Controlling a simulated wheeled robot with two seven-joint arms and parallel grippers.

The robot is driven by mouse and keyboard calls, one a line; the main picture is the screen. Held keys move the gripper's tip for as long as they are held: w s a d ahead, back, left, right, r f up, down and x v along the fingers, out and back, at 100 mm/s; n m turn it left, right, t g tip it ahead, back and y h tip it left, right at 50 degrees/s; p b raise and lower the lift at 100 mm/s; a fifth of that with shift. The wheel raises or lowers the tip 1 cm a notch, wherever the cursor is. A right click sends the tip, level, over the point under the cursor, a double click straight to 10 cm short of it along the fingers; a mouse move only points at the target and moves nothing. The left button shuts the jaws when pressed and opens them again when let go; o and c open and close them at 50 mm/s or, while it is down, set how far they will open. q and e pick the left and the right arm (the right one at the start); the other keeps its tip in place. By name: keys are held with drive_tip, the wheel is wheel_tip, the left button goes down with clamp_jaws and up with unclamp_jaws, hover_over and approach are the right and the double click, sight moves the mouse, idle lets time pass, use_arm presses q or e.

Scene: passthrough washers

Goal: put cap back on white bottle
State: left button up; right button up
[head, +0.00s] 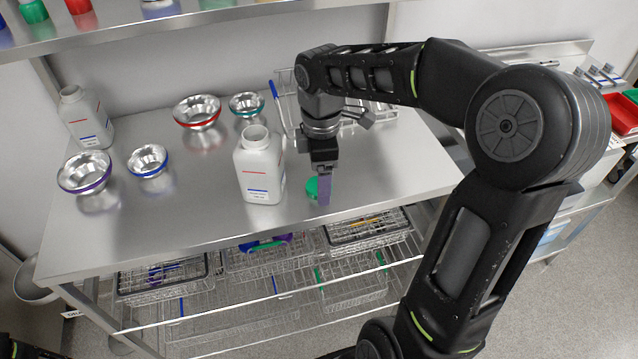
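A white bottle (260,168) with an open neck, a red line and a blue line stands upright on the steel table. A green cap (311,187) is just right of it, partly hidden behind a purple finger of my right gripper (324,188). My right gripper points down at the cap, close to the tabletop. I see it nearly side-on, so I cannot tell whether its fingers are closed on the cap. A second uncapped white bottle (86,120) stands at the back left. My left gripper is not in view.
Several steel bowls with coloured rims, such as the red-rimmed one (197,112), stand left and behind. A wire basket (352,118) is behind my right arm. Shelves below hold more baskets (162,278). The table's front middle (190,225) is clear.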

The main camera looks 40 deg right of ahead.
drive_tip(key=shift+f, duration=0.55)
drive_tip(key=shift+c, duration=0.4)
drive_tip(key=c, duration=1.3)
drive_tip(key=shift+r, duration=0.1)
wheel_tip(320, 180, up, 10)
drive_tip(key=shift+f, duration=0.1)
drive_tip(key=shift+c, duration=0.2)
